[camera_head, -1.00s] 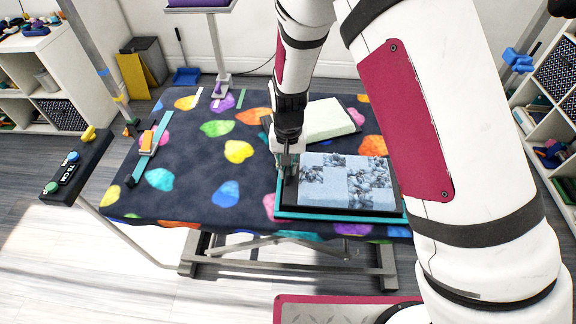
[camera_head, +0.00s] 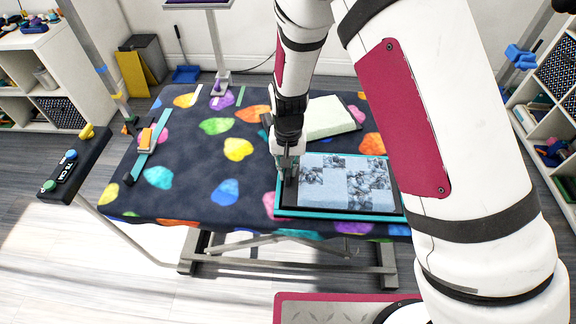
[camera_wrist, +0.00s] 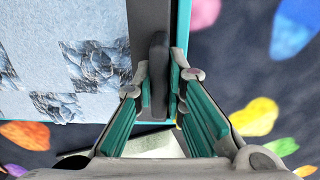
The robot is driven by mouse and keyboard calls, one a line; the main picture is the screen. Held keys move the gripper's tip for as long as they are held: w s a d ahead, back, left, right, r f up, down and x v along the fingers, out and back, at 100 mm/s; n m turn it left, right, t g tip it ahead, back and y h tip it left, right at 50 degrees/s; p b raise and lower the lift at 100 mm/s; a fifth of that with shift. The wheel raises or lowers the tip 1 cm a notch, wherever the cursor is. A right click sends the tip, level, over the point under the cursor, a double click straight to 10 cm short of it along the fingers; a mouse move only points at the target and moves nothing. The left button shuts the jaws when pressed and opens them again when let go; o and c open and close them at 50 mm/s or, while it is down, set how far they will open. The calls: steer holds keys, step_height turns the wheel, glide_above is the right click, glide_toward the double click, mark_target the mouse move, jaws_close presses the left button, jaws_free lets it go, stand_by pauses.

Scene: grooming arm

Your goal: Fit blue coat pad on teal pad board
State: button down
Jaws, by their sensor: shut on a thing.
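The blue coat pad (camera_head: 340,182) is a block with pale blue and grey-blue fur patches on a dark backing; it also shows in the wrist view (camera_wrist: 100,65). It lies flat within the outline of the teal pad board (camera_head: 278,197), whose teal rim also shows in the wrist view (camera_wrist: 183,25). I cannot tell whether it is fully seated. My gripper (camera_head: 289,168) is at the pad's left end, pointing down. In the wrist view its fingers (camera_wrist: 159,85) are shut on the dark upright handle (camera_wrist: 157,60) at the pad's edge. The pad's underside is hidden.
The board lies on a dark table (camera_head: 180,205) with coloured heart-like spots. A pale green block (camera_head: 330,118) lies behind the board. A teal strip with an orange piece (camera_head: 146,143) lies at the left. The table's middle left is clear.

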stand_by(0.4)
steer(key=c, duration=1.6)
jaws_free()
steer(key=shift+o, duration=0.2)
step_height(320, 180, up, 12)
